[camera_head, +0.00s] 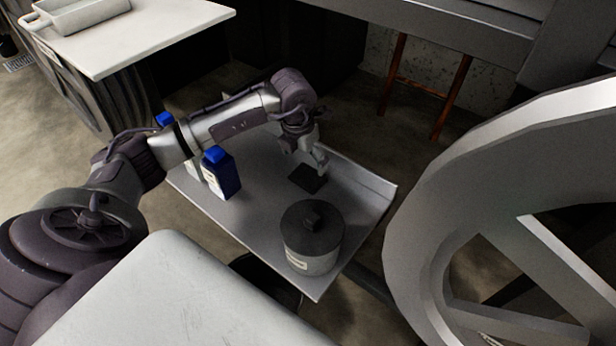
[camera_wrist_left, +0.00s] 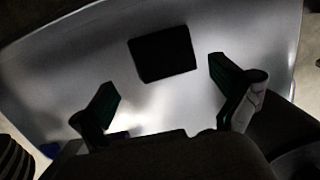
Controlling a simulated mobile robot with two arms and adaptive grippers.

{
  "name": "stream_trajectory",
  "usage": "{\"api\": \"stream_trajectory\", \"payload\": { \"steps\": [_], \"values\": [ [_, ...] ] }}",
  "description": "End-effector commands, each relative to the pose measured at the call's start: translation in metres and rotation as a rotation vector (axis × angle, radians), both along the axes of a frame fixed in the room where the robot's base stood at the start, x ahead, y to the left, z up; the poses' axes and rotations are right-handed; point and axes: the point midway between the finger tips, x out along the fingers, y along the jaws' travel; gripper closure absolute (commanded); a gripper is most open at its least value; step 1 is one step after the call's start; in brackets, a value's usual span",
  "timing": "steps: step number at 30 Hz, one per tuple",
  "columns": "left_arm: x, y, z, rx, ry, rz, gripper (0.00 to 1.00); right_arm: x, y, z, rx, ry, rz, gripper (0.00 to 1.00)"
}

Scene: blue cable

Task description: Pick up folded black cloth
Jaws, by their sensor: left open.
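The folded black cloth (camera_head: 308,179) is a small dark square lying flat on the grey tray-like shelf (camera_head: 262,212) in the head view. In the left wrist view the cloth (camera_wrist_left: 162,53) lies beyond the fingertips, roughly centred between them. My left gripper (camera_head: 318,160) is above the shelf, close to the cloth's upper right edge in the head view. Its two fingers (camera_wrist_left: 165,82) are spread wide with nothing between them. The cloth looks apart from both fingers. My right gripper is in neither view.
A round pot with a dark lid (camera_head: 312,238) stands on the shelf near the cloth. A blue-capped bottle (camera_head: 221,175) stands on its left part, under my arm. A raised wall (camera_head: 362,180) edges the shelf's right side. A large spoked wheel (camera_head: 440,220) stands at right.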

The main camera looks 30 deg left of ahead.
Motion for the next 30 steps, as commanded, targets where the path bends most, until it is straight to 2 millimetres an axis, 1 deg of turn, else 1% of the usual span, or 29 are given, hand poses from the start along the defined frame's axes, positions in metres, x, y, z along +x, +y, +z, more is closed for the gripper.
{"api": "stream_trajectory", "payload": {
  "steps": [5, 9, 13, 17, 23, 27, 29, 30],
  "values": [
    [0.001, 0.000, -0.012, -0.001, 0.002, 0.001, 0.00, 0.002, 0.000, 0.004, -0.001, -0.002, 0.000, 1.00],
    [0.004, -0.002, -0.034, -0.002, 0.004, 0.001, 0.00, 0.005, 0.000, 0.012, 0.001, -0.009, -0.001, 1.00],
    [0.007, -0.003, -0.051, -0.001, 0.002, 0.001, 0.00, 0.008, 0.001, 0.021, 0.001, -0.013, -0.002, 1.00],
    [0.008, -0.002, -0.058, 0.000, 0.000, 0.001, 0.00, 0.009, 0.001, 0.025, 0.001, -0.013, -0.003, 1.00],
    [0.008, -0.002, -0.057, 0.000, 0.000, 0.000, 0.00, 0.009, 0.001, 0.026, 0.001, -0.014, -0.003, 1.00],
    [0.008, -0.002, -0.057, 0.000, 0.000, 0.000, 0.23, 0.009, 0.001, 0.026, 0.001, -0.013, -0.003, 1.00],
    [0.008, -0.002, -0.057, 0.000, 0.000, 0.000, 0.33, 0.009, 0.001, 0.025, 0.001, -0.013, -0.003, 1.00],
    [0.008, -0.002, -0.057, 0.000, 0.000, 0.000, 0.36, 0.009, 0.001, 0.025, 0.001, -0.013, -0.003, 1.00]
  ]
}}
